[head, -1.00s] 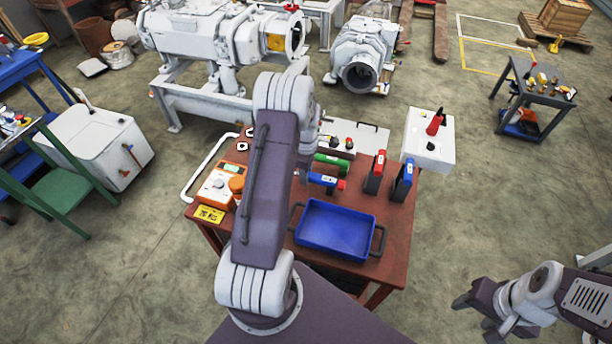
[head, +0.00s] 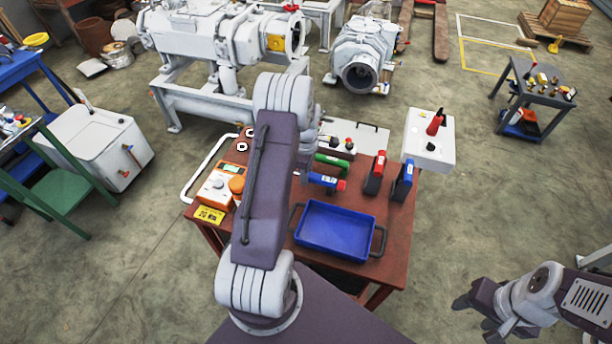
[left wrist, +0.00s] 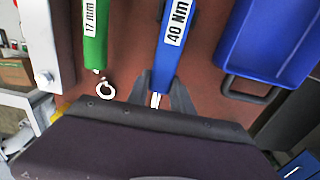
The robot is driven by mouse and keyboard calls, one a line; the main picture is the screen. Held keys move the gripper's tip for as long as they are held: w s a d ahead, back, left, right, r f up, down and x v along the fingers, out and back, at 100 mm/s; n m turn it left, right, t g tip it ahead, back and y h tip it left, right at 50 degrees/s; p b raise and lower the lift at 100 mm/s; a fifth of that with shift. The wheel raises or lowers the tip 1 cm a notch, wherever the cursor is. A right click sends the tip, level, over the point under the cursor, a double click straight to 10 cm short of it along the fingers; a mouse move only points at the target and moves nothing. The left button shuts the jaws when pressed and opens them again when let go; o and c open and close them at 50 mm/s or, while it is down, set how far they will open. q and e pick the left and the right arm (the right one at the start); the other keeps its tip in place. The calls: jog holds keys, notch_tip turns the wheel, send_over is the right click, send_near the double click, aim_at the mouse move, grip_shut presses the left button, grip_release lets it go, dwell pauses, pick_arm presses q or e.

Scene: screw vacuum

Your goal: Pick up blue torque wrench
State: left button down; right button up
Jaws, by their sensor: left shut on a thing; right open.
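The blue torque wrench (head: 325,181), with a red end, lies on the red-brown table right of my left arm in the head view. In the left wrist view the blue wrench (left wrist: 174,45) bears a "40 Nm" label. My left gripper (left wrist: 163,76) is shut on it, one dark finger on each side. In the head view my left arm hides this gripper. A green wrench (left wrist: 95,35) marked "17 mm" lies to its left. My right gripper (head: 480,318) is open and empty at the lower right of the head view, away from the table.
A blue tray (head: 338,256) with dark handles stands at the table's front. Red (head: 375,172) and blue (head: 403,180) tools stand upright at the right. A white box (head: 428,152) is at the back right.

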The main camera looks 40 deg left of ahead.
pick_arm(q)
notch_tip(320, 180, up, 4)
jog(key=shift+w+r, duration=0.1)
jog(key=w+d+r+b, duration=0.1)
jog(key=w+d+r, duration=0.1)
jog(key=d+r, duration=0.4)
jog(key=d, duration=0.5)
jog(key=shift+d+r, duration=0.25)
jog(key=shift+r, duration=0.15)
dwell(0.8)
